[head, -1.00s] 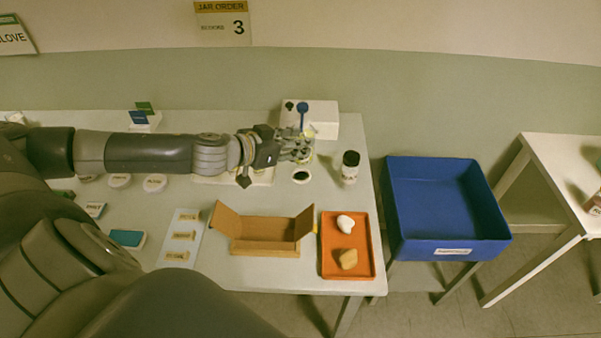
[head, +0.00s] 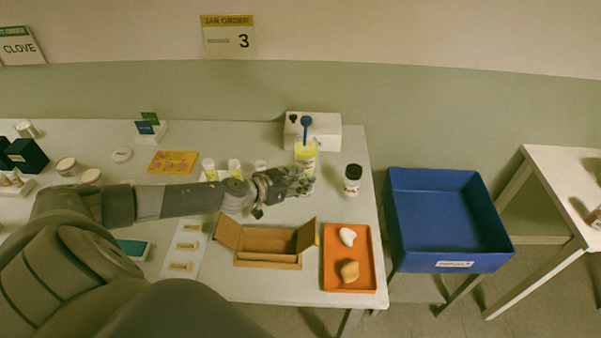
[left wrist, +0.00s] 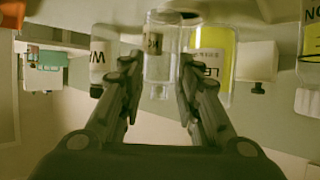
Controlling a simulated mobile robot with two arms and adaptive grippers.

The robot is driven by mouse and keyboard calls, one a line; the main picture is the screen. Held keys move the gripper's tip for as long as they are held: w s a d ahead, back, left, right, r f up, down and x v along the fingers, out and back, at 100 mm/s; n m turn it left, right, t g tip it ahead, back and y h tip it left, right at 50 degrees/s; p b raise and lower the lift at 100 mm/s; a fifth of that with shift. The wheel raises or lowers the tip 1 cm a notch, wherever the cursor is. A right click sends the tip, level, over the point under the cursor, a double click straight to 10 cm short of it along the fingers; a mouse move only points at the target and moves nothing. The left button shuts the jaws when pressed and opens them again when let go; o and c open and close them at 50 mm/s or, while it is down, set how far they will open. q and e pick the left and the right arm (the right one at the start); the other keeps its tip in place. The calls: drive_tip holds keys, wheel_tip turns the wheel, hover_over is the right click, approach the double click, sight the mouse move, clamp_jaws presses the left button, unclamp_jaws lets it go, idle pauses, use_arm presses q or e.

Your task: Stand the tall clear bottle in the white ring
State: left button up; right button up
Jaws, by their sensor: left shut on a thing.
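My left gripper (head: 302,183) is over the right part of the table in the head view. In the left wrist view, its fingers (left wrist: 159,75) are shut on a tall clear bottle (left wrist: 160,65) with a dark-lettered label. In the head view, I cannot make out the bottle clearly among the fingers. The white ring does not show now; the gripper covers the spot where a white-edged dark disc showed earlier. I cannot tell whether the bottle touches the table. My right gripper is not in view.
A yellow bottle (head: 305,154) stands just behind the gripper, before a white box (head: 325,133). A black-capped white bottle (head: 353,181) stands to the right. An open cardboard box (head: 268,243) and orange tray (head: 333,282) lie in front. A blue bin (head: 447,219) is beyond the table.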

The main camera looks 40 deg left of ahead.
sight(300, 175)
use_arm(q)
drive_tip(key=w+a, duration=0.2)
drive_tip(key=w, duration=0.1)
drive_tip(key=shift+r+p, duration=0.2)
drive_tip(key=shift+p, duration=0.2)
drive_tip(key=shift+s+d+f, duration=0.1)
drive_tip(key=shift+d+f, duration=0.05)
drive_tip(key=shift+f, duration=0.65)
drive_tip(key=shift+c, duration=0.5)
drive_tip(key=shift+s, duration=0.15)
drive_tip(key=shift+f+b, duration=0.2)
drive_tip(key=shift+b, duration=0.1)
drive_tip(key=o, duration=1.2)
drive_tip(key=shift+r, duration=0.1)
drive_tip(key=shift+r, duration=0.2)
